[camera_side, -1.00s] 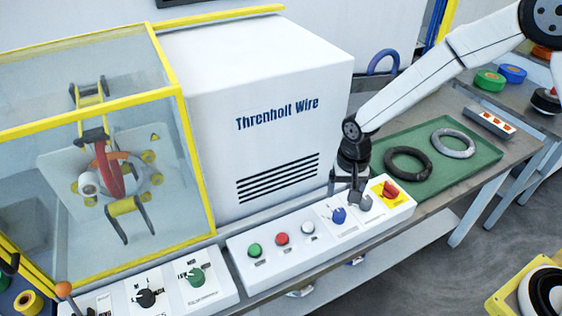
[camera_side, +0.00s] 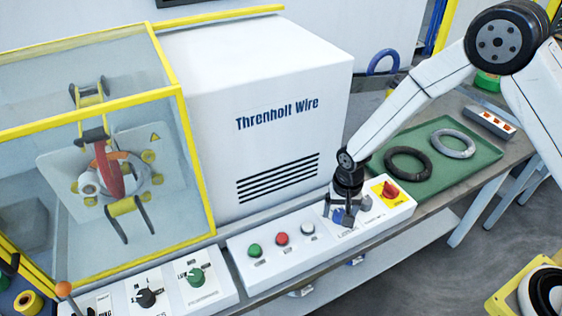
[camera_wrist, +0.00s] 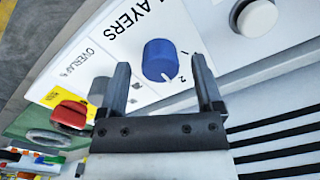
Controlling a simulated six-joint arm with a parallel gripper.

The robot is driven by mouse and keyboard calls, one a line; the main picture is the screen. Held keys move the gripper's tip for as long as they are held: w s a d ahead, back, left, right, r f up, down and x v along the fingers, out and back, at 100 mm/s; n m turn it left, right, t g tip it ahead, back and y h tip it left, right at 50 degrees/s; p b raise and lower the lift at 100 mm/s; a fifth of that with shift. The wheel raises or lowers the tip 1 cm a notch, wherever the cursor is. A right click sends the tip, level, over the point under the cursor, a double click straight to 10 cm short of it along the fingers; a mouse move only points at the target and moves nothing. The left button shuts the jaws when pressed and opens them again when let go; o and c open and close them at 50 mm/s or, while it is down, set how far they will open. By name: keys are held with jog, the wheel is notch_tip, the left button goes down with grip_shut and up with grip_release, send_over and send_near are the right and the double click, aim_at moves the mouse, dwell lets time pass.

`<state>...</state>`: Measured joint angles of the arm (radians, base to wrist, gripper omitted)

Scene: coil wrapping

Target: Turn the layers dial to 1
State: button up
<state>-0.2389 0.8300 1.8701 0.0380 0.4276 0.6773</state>
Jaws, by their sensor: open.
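The layers dial (camera_wrist: 160,62) is a blue knob on a white panel face printed "LAYERS" in the wrist view. Its white mark points toward the printed 2. My gripper (camera_wrist: 160,74) is open, with one finger on each side of the dial and a gap visible on both sides. In the side view my gripper (camera_side: 336,212) points down over the blue dial (camera_side: 348,218), which it partly hides. I cannot tell whether the fingertips reach down around the knob.
A grey knob (camera_side: 365,203) by the "OVERLAP" label and a red switch (camera_side: 390,188) on yellow stand to the dial's right. White (camera_side: 307,228), red (camera_side: 281,239) and green (camera_side: 254,250) buttons lie to its left. The white Threnholt Wire cabinet (camera_side: 270,100) rises behind.

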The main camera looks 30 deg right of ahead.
jog(key=shift+f, duration=0.15)
grip_shut()
jog(key=shift+n, duration=0.4)
jog(key=n, duration=1.1)
dwell(0.4)
dwell(0.5)
